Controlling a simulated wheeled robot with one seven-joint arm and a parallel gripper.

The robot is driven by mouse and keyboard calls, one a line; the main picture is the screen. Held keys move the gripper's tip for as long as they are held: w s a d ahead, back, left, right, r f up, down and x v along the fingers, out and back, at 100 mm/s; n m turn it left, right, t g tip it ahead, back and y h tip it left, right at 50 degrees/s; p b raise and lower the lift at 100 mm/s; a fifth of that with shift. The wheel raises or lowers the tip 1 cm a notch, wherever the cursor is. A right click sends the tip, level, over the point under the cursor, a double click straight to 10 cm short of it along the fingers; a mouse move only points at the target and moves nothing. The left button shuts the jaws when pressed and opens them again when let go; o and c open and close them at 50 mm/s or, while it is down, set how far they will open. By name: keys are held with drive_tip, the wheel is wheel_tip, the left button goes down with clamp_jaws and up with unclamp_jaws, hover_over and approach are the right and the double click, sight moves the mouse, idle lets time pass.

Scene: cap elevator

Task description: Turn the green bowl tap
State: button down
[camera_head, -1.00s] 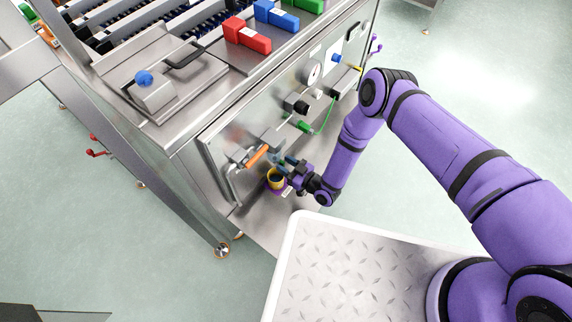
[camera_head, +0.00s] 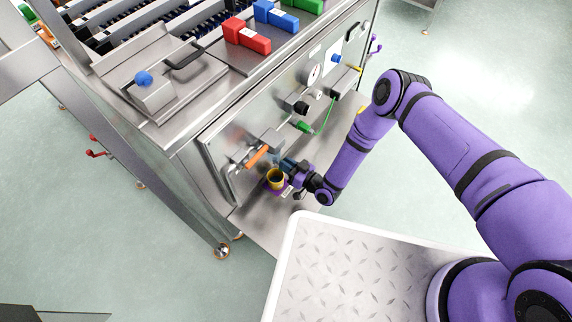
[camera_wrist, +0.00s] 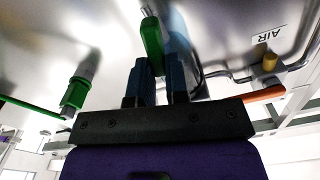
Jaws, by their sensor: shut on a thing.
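The green bowl tap's lever (camera_wrist: 152,42) shows in the wrist view, upright in the picture and standing out from the steel panel. My gripper (camera_wrist: 159,76) has its two blue fingers on either side of the lever's lower end and is shut on it. The green lever is hidden there behind the fingers and wrist.
An orange handle (camera_head: 257,156) is close left of my gripper, and also shows in the wrist view (camera_wrist: 262,95). A green fitting (camera_head: 304,127) with a green line is on the panel to the upper right.

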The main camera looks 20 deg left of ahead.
drive_tip(key=shift+w+d+f+m, duration=0.1)
drive_tip(key=shift+w+f+m, duration=0.2)
drive_tip(key=shift+m, duration=2.15)
drive_tip(key=shift+w+d+f+m, duration=0.15)
drive_tip(key=shift+f+m, duration=0.2)
drive_tip(key=shift+m, duration=2.15)
drive_tip(key=shift+w+d+f+m, duration=0.1)
drive_tip(key=shift+w+f+m, duration=0.2)
drive_tip(key=shift+m, duration=2.15)
drive_tip(key=shift+s+f, duration=0.1)
drive_tip(key=shift+s, duration=0.05)
drive_tip(key=c, duration=1.1)
unclamp_jaws()
drive_tip(key=v, duration=1)
drive_tip(key=shift+s+d, duration=0.1)
drive_tip(key=shift+d, duration=0.25)
